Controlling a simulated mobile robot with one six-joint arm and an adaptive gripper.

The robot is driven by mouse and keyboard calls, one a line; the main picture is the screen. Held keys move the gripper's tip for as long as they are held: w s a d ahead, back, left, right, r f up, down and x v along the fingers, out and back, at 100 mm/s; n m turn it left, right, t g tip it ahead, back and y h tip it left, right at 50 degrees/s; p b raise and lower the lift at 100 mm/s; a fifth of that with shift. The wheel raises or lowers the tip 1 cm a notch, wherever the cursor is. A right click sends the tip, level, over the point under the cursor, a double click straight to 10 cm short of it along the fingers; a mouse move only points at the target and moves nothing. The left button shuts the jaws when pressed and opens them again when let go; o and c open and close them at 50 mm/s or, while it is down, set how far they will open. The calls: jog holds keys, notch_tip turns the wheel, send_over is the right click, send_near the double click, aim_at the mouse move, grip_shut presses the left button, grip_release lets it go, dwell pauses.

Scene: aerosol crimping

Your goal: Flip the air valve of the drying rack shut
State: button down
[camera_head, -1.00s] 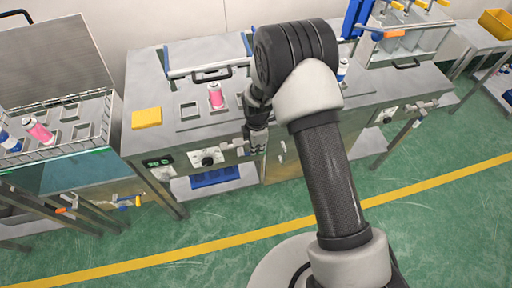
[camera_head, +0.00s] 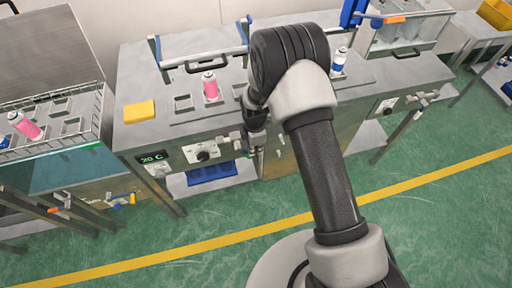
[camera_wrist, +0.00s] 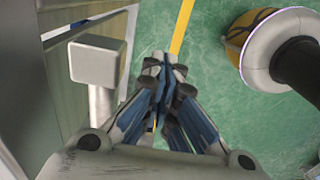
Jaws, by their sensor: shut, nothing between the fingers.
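My gripper (camera_head: 252,150) hangs at the front of the middle steel bench (camera_head: 225,122), just right of its control panel. In the wrist view my gripper (camera_wrist: 163,88) has its blue-grey fingers together and empty. A grey metal fitting (camera_head: 235,138), possibly the valve, sits on the bench front close to my gripper and is partly hidden by it. In the wrist view a grey block on a stem (camera_wrist: 97,60) stands left of the fingers, apart from them. I cannot tell its lever position or whether it belongs to the drying rack.
The panel has a 20 C display (camera_head: 152,157) and a knob (camera_head: 205,154). A pink can (camera_head: 210,86), a yellow block (camera_head: 139,111) and a blue-white can (camera_head: 339,61) stand on the bench. A wire basket (camera_head: 85,125) is left. The green floor in front is clear.

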jog(key=shift+s+a+f+y+b, duration=0.1)
jog(key=shift+a+f+y+b, duration=0.1)
jog(key=shift+f+y+b, duration=0.2)
jog(key=shift+s+a+f+y+b, duration=0.1)
jog(key=shift+a+f+y+b, duration=0.15)
jog(key=shift+f, duration=0.2)
dwell(0.4)
